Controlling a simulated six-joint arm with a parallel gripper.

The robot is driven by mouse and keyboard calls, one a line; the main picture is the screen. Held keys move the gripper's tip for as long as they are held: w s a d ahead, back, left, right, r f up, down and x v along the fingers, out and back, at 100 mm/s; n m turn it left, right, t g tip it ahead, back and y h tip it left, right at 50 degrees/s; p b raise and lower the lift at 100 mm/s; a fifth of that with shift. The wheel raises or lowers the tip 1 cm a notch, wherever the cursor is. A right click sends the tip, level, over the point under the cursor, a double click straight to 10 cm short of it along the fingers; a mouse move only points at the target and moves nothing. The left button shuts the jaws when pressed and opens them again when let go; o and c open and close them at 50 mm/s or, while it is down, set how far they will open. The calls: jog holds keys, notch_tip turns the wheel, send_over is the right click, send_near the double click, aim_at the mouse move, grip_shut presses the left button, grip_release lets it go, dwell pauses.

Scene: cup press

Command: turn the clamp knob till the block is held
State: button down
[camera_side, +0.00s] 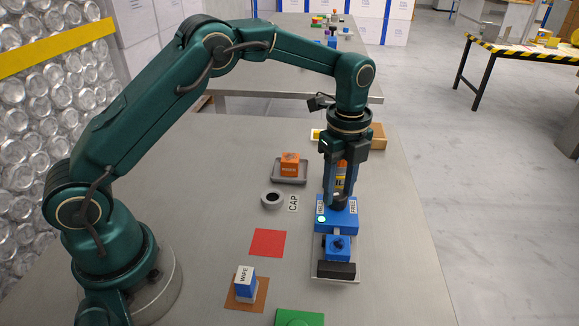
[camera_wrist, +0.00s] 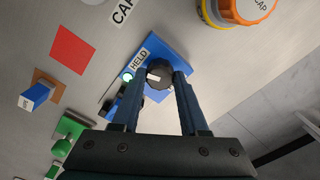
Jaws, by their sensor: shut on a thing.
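The blue clamp (camera_side: 345,219) stands on a pale plate on the table, with HELD and FREE labels on its top. Its round dark knob (camera_wrist: 160,70) has a white mark that points towards the left in the wrist view. My gripper (camera_wrist: 159,80) points down, with its two fingers shut on the knob's sides. A small light (camera_wrist: 127,77) beside the HELD label glows pale green. A small blue block (camera_side: 338,252) sits between the clamp body and a black end piece (camera_side: 336,270). The FREE label is hidden in the wrist view.
An orange block (camera_side: 290,160) lies on a grey tray, near a grey ring (camera_side: 264,200) and a CAP label. A red square (camera_side: 267,243), a WIPE block (camera_side: 245,280) and a green object (camera_side: 299,318) lie left and front. An orange-capped jar (camera_wrist: 245,8) stands behind the clamp.

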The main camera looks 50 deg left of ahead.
aim_at(338, 193)
jog(key=shift+r, duration=0.1)
jog(key=shift+c, duration=2.2)
grip_release()
jog(key=shift+r, duration=2.55)
